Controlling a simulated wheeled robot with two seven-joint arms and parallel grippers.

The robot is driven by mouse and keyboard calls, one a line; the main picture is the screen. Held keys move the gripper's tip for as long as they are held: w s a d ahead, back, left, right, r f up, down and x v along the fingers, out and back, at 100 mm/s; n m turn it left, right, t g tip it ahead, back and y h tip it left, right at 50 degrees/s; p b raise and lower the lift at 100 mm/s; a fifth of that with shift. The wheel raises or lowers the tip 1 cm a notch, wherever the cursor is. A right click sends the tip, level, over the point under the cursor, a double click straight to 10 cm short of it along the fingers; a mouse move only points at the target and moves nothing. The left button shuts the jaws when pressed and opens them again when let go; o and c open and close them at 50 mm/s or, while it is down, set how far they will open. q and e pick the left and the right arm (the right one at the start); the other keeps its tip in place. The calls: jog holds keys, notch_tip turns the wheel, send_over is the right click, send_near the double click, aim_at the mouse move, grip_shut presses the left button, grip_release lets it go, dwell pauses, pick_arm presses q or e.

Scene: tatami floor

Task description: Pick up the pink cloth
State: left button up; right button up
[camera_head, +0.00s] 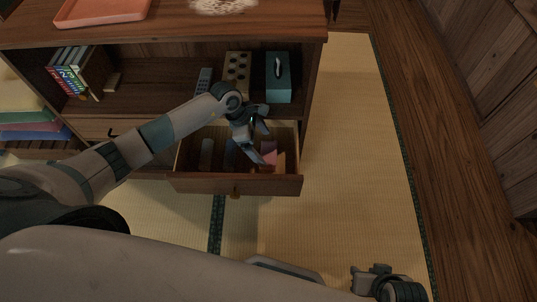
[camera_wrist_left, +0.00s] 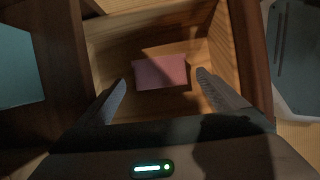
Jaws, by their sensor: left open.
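The pink cloth (camera_head: 269,153) lies in the right part of an open wooden drawer (camera_head: 207,184). In the left wrist view the cloth (camera_wrist_left: 160,72) is a flat pink rectangle on the drawer floor. My left gripper (camera_head: 257,146) is above the drawer's right part, fingers pointing down into it. In the left wrist view its two fingers (camera_wrist_left: 161,86) are spread wide, one to each side of the cloth, with nothing held between them. Part of the cloth is hidden by this gripper in the head view. My right gripper (camera_head: 371,278) is low at the bottom right, away from the drawer.
Other items, including a pale one (camera_head: 206,153), lie in the drawer's left part. The shelf above holds a teal tissue box (camera_head: 278,80), a dotted box (camera_head: 237,68) and books (camera_head: 70,75). A pink tray (camera_head: 103,10) sits on top. The tatami to the right is clear.

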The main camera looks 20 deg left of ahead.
aim_at(268, 152)
pick_arm(q)
jog(key=shift+x, duration=2.9)
jog(key=shift+c, duration=0.5)
jog(key=c, duration=0.7)
